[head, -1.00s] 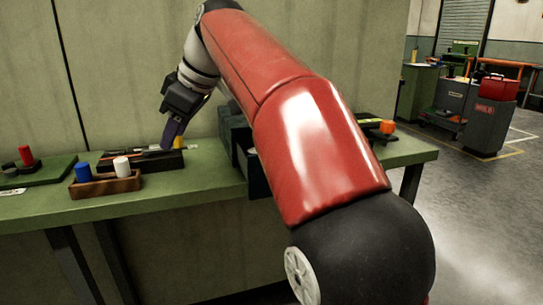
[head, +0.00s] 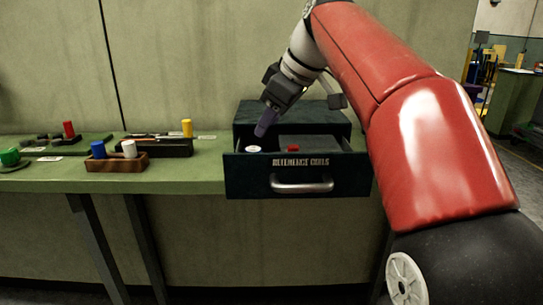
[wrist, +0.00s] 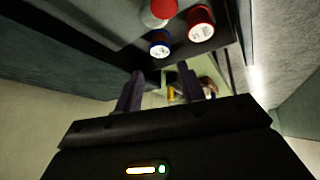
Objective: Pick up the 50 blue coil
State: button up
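A blue coil (wrist: 160,46) with a white labelled end lies at the top of the wrist view, inside the open drawer (head: 245,183); I cannot read its label surely. In the head view a white coil end (head: 253,149) shows at the drawer's left; its blue side is not clear there. Another blue coil (head: 98,149) stands in a wooden tray on the bench. My gripper (head: 261,131) points down over the drawer's left part. In the wrist view its two fingers (wrist: 161,90) are apart with nothing held between them.
The drawer front reads "REFERENCE COILS". Red coils (wrist: 201,24) stand near the blue one. The wooden tray (head: 115,163) also holds a white coil (head: 129,148). A dark rack (head: 160,148) with a yellow coil (head: 187,128) stands behind it. Bench between tray and drawer is clear.

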aim_at(254, 150)
jog(key=b+x, duration=0.1)
jog(key=x, duration=0.7)
jog(key=shift+s+d+b, duration=0.1)
jog(key=shift+s+b, duration=0.05)
jog(key=shift+b, duration=0.2)
jog(key=c, duration=0.7)
